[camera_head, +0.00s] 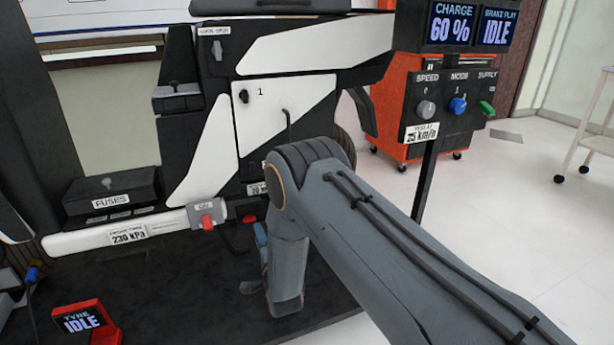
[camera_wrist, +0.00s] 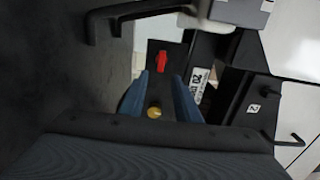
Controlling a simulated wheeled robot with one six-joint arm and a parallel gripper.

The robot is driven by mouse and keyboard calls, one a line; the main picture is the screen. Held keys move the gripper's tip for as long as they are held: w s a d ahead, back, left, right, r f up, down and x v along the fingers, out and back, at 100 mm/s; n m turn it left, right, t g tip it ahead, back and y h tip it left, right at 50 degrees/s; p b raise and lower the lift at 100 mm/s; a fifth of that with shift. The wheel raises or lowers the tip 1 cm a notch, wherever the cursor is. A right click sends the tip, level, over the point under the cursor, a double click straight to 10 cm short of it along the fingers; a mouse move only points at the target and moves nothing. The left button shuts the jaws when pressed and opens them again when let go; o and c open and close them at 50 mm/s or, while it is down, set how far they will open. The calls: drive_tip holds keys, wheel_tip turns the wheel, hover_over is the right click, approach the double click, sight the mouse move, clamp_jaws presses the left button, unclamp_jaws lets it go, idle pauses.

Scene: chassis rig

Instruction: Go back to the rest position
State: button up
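My gripper (camera_wrist: 160,82) shows in the wrist view with its two blue fingers apart. A small yellow knob (camera_wrist: 154,112) and a red part (camera_wrist: 162,60) show in the gap between the fingers, beyond or beside them; I see nothing clamped. In the head view my arm reaches from the lower right to the rig's lower middle and bends down there. The gripper is mostly hidden behind my arm in that view. The chassis rig (camera_head: 315,44) stands close in front of it, with black frame and white panels.
A fuse box (camera_head: 110,192), a pressure tube (camera_head: 125,232) and a red tyre display (camera_head: 85,322) are at left. A control panel (camera_head: 440,105) on a post stands to the right of my arm. An orange cabinet (camera_head: 395,105) is behind.

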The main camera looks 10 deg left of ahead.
drive_tip(key=s+d+r+n+g+h, duration=0.2)
drive_tip(key=s+r+n+g, duration=0.2)
drive_tip(key=r, duration=0.5)
drive_tip(key=s+d+r+n+g+h, duration=0.2)
drive_tip(key=s+d+r+n+g, duration=0.15)
drive_tip(key=r, duration=0.55)
drive_tip(key=s+d+r+n+g+h, duration=0.1)
drive_tip(key=s+d+r+n+g, duration=0.25)
drive_tip(key=s+d, duration=0.55)
drive_tip(key=s+d+r+n+g+h+p, duration=0.1)
drive_tip(key=s+d+r+n+g, duration=0.25)
drive_tip(key=s, duration=1.05)
drive_tip(key=s+d+r+n+g+h, duration=0.1)
drive_tip(key=s+d+r+n, duration=0.25)
drive_tip(key=s+d, duration=0.65)
drive_tip(key=d+r+m+h+p, duration=0.1)
drive_tip(key=d+r+m+p, duration=0.2)
drive_tip(key=d+r+p, duration=0.6)
drive_tip(key=s+d+r+m+h+p, duration=0.1)
drive_tip(key=d+r+m+p, duration=0.2)
drive_tip(key=d+r+p, duration=0.6)
wheel_tip(320, 180, up, 8)
drive_tip(key=p, duration=1.5)
drive_tip(key=shift+d+f+p, duration=0.15)
drive_tip(key=shift+d+p, duration=0.2)
